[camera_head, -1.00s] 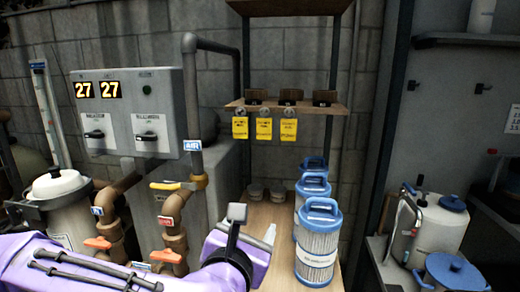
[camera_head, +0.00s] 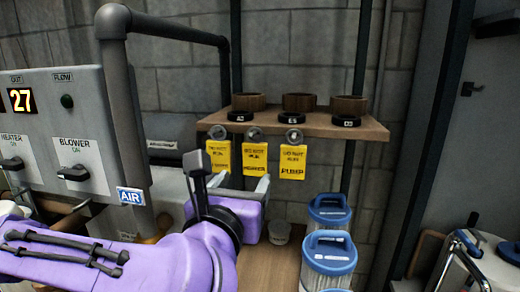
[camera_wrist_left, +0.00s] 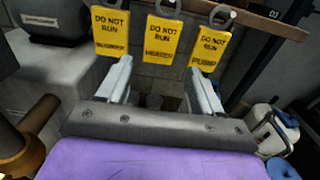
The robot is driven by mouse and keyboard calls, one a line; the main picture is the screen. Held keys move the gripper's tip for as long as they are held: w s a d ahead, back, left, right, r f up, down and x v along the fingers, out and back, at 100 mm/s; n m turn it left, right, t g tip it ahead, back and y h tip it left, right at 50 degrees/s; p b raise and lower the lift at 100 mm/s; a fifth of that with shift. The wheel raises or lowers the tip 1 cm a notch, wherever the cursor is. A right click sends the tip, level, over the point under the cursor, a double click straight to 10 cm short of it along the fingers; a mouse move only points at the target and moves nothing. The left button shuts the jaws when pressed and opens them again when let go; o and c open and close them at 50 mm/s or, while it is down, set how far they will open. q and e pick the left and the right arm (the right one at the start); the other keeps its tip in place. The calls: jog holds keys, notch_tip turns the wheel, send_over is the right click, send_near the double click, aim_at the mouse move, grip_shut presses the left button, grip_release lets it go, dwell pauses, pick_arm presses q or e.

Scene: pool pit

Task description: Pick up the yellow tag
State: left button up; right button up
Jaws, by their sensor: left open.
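Three yellow tags hang in a row from rings under the front edge of a wooden shelf. In the head view they are the left tag (camera_head: 218,155), the middle tag (camera_head: 255,160) and the right tag (camera_head: 293,162), which reads "DO NOT RUN PUMP". The wrist view shows the left tag (camera_wrist_left: 109,31), the middle "HEATER" tag (camera_wrist_left: 161,45) and the right tag (camera_wrist_left: 209,48). My left gripper (camera_head: 242,182) is open and empty, just below and in front of the left and middle tags. In the wrist view my left gripper (camera_wrist_left: 160,70) has the middle tag above and between its fingertips.
The wooden shelf (camera_head: 345,126) holds several dark round holders. A grey control box (camera_head: 62,120) and a thick pipe (camera_head: 120,90) stand to the left of the tags. Blue-topped filter cartridges (camera_head: 329,258) stand below right. A wall is behind the tags.

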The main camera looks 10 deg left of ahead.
aim_at(254, 158)
pick_arm(q)
jog(key=w+p, duration=0.1)
jog(key=w, duration=0.2)
jog(key=w+r+p, duration=0.1)
jog(key=w+p, duration=0.2)
jog(key=w, duration=0.2)
jog(key=shift+w+r, duration=0.25)
jog(key=shift+w, duration=0.05)
jog(key=shift+w+f, duration=0.1)
jog(key=shift+w, duration=0.35)
jog(key=shift+c, duration=0.3)
jog(key=c, duration=0.7)
